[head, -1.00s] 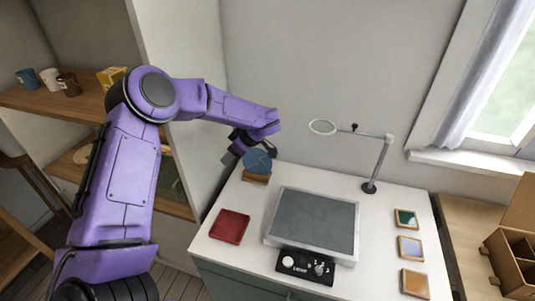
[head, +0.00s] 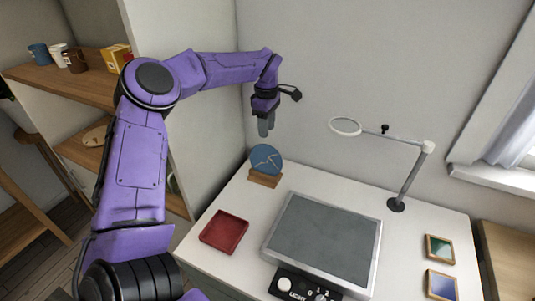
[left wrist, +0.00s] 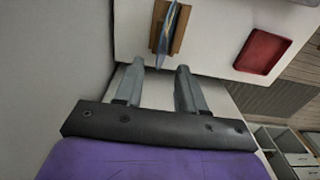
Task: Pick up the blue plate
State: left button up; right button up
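The blue plate (head: 266,158) with pale crack lines stands upright in a small wooden stand (head: 264,178) at the back left of the white table. In the left wrist view the plate (left wrist: 164,38) shows edge-on in its stand (left wrist: 180,30). My left gripper (head: 265,128) is above the plate, pointing down, apart from it. In the left wrist view its two fingers (left wrist: 161,70) are spread with nothing between them, so it is open and empty. My right gripper is in neither view.
A red tray (head: 224,232) lies in front of the plate stand. A grey mat (head: 323,240) with a control box (head: 303,287) fills the table's middle. A ring lamp (head: 397,204) stands at the back right. Small framed tiles (head: 440,249) lie at the right.

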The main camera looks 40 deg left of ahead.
aim_at(267, 145)
pick_arm(q)
jog(key=shift+s+f, duration=0.15)
jog(key=shift+f, duration=0.8)
jog(key=f, duration=0.1)
jog(key=f+p, duration=0.1)
jog(key=f, duration=0.2)
jog(key=shift+w+d+f+p, duration=0.1)
jog(key=shift+w+p, duration=0.15)
jog(key=shift+p, duration=0.15)
jog(key=shift+f, duration=0.4)
jog(key=shift+r, duration=0.1)
grip_shut()
